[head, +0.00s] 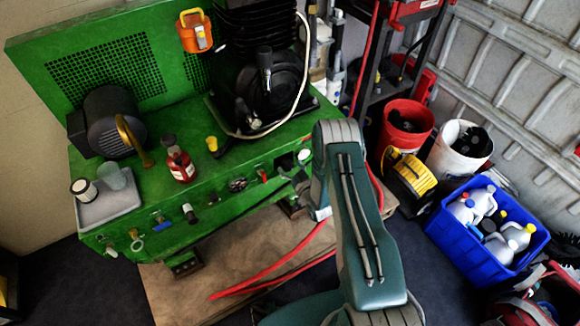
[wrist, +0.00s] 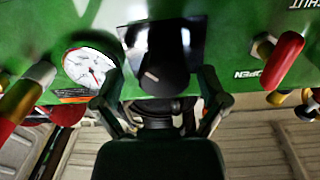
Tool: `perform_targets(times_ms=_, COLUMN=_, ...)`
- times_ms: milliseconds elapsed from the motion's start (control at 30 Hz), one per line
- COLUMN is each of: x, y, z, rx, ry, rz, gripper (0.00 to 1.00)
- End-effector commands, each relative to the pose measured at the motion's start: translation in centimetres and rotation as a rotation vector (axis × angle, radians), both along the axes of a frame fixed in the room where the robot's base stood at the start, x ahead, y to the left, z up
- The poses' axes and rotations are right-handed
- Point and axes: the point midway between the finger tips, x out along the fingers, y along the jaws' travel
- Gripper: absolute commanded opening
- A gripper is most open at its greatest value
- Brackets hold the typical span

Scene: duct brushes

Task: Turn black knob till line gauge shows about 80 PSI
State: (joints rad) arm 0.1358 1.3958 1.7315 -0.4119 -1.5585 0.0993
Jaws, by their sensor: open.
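The black knob (wrist: 153,78) has a pale pointer mark and stands on a dark plate in the wrist view. My gripper (wrist: 160,98) is open, with one finger on each side of the knob; I cannot tell whether they touch it. In the head view my gripper (head: 287,174) is at the front of the green machine, and the knob cannot be made out clearly. A white round gauge (wrist: 90,66) with a red needle is left of the knob in the wrist view. Its numbers are too small to read. It also appears as a white disc in the head view (head: 304,155).
A red handle (wrist: 284,60) sticks out right of the knob, by upside-down OPEN and SHUT lettering. A red bottle (head: 180,162) and a grey tray (head: 112,207) are on the green bench. A blue crate (head: 465,263) of jugs is on the floor at right.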

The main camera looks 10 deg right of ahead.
Motion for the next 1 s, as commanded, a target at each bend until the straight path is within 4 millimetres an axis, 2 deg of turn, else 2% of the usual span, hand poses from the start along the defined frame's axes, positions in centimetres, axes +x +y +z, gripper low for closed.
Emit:
perform_targets(times_ms=200, x=0.05, y=0.04, z=-0.02, rx=0.0, ry=0.0, rz=0.0, gripper=0.93)
perform_targets(times_ms=233, x=0.04, y=0.03, z=-0.02, rx=0.0, ry=0.0, rz=0.0, gripper=0.89)
perform_targets(times_ms=267, x=0.04, y=0.03, z=-0.02, rx=0.0, ry=0.0, rz=0.0, gripper=0.75)
perform_targets(times_ms=300, x=0.04, y=0.03, z=-0.02, rx=0.0, ry=0.0, rz=0.0, gripper=0.57)
perform_targets(times_ms=367, x=0.04, y=0.02, z=-0.02, rx=0.0, ry=0.0, rz=0.0, gripper=0.31)
perform_targets(times_ms=400, x=0.04, y=0.02, z=-0.02, rx=0.0, ry=0.0, rz=0.0, gripper=0.13)
perform_targets(times_ms=433, x=0.04, y=0.03, z=-0.02, rx=0.0, ry=0.0, rz=0.0, gripper=0.1)
perform_targets(times_ms=1000, x=0.09, y=0.02, z=0.03, rx=-0.119, ry=-0.04, rz=-0.002, gripper=0.1)
